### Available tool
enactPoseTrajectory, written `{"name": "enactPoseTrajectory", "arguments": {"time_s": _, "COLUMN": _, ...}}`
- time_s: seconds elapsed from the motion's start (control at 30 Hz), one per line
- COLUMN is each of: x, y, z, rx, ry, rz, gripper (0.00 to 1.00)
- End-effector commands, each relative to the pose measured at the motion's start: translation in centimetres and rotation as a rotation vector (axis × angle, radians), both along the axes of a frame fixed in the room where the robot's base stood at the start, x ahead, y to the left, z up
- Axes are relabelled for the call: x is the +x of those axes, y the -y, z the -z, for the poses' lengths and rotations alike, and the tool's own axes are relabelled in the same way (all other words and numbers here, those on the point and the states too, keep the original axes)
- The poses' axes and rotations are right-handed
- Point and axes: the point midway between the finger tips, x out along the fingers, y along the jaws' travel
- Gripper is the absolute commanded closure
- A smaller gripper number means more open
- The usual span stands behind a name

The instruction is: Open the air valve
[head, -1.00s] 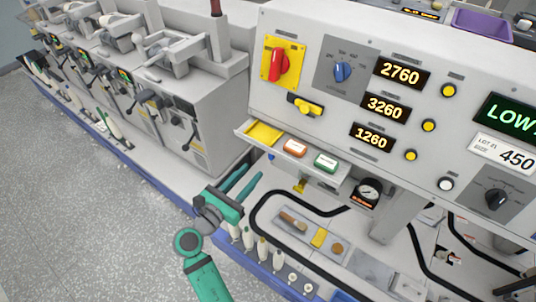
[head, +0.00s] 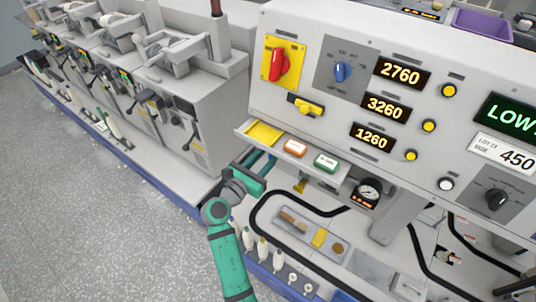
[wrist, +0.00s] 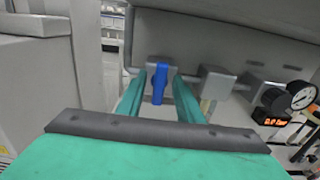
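In the wrist view, a blue valve handle (wrist: 160,84) hangs down from a small grey block under the machine panel. My gripper (wrist: 162,92) is open, with one teal finger on each side of the blue handle and a gap visible on both sides. To its right is a second grey block (wrist: 216,80) with a pale yellowish handle below it. The head view shows a yellow handle (head: 300,186) under the panel. There my gripper (head: 264,162) reaches under the tray's left part, and the blue handle is hidden. No label shows which handle is the air valve.
A pressure gauge (head: 369,191) with an orange display is right of the handles. Above is a shallow tray (head: 243,128) with orange and green items. A black hose (head: 262,200) and several upright bobbins (head: 262,248) lie below. Grey floor is free at left.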

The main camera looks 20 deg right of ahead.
Motion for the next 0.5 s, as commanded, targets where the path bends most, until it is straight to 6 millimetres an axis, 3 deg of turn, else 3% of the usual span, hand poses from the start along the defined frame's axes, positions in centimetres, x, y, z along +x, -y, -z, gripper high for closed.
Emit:
{"name": "enactPoseTrajectory", "arguments": {"time_s": 0.07, "x": -0.01, "y": -0.02, "z": 0.0, "rx": 0.0, "ry": 0.0, "rz": 0.0, "gripper": 0.67}}
{"name": "enactPoseTrajectory", "arguments": {"time_s": 0.23, "x": -0.02, "y": -0.03, "z": 0.0, "rx": 0.0, "ry": 0.0, "rz": 0.0, "gripper": 1.0}}
{"name": "enactPoseTrajectory", "arguments": {"time_s": 0.5, "x": -0.05, "y": -0.04, "z": 0.01, "rx": 0.006, "ry": 0.008, "rz": 0.0, "gripper": 1.0}}
